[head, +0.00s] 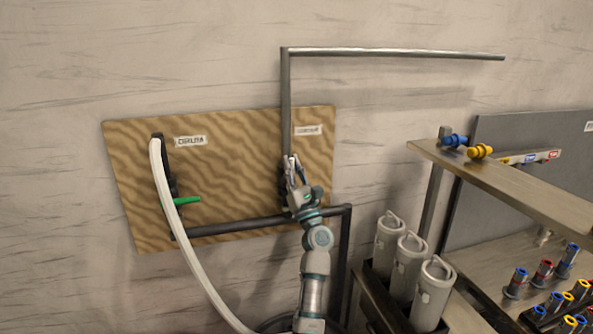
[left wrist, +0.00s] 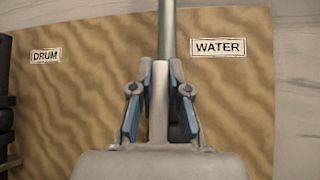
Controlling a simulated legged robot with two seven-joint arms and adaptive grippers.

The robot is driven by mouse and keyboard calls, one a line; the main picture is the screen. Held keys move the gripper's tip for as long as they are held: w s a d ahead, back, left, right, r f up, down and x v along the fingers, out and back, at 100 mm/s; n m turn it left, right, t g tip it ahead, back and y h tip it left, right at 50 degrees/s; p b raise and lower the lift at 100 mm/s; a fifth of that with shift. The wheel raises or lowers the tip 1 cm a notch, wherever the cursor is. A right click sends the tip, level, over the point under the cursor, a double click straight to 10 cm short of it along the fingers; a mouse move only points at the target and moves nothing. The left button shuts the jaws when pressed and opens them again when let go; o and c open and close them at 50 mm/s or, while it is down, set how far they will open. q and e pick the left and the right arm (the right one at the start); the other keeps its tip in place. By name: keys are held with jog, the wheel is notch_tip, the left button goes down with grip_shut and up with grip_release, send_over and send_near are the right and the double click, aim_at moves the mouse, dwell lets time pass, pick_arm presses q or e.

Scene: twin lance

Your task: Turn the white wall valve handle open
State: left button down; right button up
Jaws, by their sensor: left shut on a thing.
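The white valve handle (left wrist: 158,100) stands upright between the fingers of my left gripper in the left wrist view, in front of the grey vertical pipe (left wrist: 167,30). Its lower end is hidden by the gripper body. In the head view my left gripper (head: 292,170) is at the valve on the right part of the wavy brown board (head: 235,130), below the WATER label (head: 308,130). My left gripper (left wrist: 158,85) is shut on the handle, with a blue-padded finger on each side. The dark valve body is mostly hidden behind the gripper. My right gripper is not in view.
A green handle (head: 187,200) and white hose (head: 170,220) are at the DRUM side (head: 190,141). A dark horizontal pipe (head: 240,226) runs below my gripper. Grey canisters (head: 408,265) and a shelf (head: 510,180) with coloured fittings stand to the right.

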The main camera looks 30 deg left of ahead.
pick_arm(q)
jog(key=shift+w+f+g, duration=0.1)
jog(key=shift+f+g, duration=0.2)
jog(key=shift+f, duration=0.05)
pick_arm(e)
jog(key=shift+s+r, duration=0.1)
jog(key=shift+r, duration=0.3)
pick_arm(q)
jog(key=c, duration=1.1)
grip_release()
jog(key=shift+r, duration=0.15)
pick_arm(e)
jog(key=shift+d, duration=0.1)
pick_arm(q)
jog(key=shift+n, duration=0.3)
jog(key=v, duration=1.2)
jog(key=shift+w+a, duration=0.1)
